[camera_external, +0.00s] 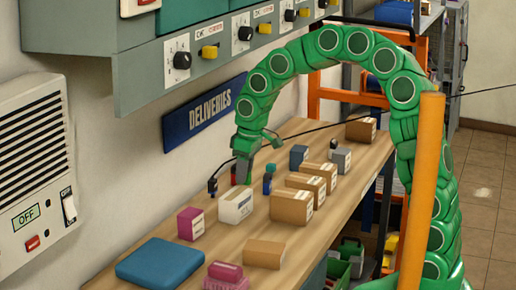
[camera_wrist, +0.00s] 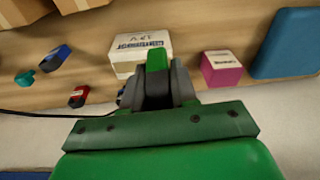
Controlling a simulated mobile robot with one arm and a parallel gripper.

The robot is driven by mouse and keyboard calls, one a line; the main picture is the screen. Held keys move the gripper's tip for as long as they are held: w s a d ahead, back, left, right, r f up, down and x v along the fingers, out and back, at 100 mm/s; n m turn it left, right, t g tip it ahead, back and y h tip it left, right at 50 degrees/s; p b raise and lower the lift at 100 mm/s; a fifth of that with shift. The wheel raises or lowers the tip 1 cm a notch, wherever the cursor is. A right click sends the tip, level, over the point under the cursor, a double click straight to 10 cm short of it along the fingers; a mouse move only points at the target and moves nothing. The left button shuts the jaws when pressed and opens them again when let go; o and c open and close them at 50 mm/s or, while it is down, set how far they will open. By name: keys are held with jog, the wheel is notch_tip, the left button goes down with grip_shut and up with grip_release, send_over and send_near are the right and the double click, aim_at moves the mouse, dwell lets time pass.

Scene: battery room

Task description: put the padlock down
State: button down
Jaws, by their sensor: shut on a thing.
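My gripper (camera_external: 244,172) reaches down over the wooden bench, behind the white box. In the wrist view my gripper (camera_wrist: 157,85) has its grey fingers closed around a green piece (camera_wrist: 156,60), which I take for the padlock. Its shackle cannot be made out. The green piece also shows at the fingers in the outside view (camera_external: 246,170), low over the bench top; I cannot tell whether it touches the wood.
A white box (camera_external: 235,206) stands close to my gripper, with a magenta box (camera_external: 191,223) to its left. A small red item (camera_wrist: 78,97) and a blue item (camera_wrist: 55,58) lie nearby. Brown boxes (camera_external: 291,207) line the bench (camera_external: 330,222). A blue case (camera_external: 160,262) lies near the front.

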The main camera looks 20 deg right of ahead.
send_over(234, 193)
jog(key=shift+s+d+f+m, duration=0.1)
jog(key=shift+s+f+m, duration=0.05)
jog(key=shift+f, duration=0.35)
jog(key=shift+s+d+f+m, duration=0.1)
jog(key=shift+s+f+m, duration=0.05)
jog(key=shift+f, duration=1.9)
jog(key=shift+f, duration=0.1)
jog(key=c, duration=0.9)
grip_release()
jog(key=shift+s+d+r, duration=0.1)
jog(key=shift+d+r, duration=0.05)
jog(key=shift+r, duration=1.95)
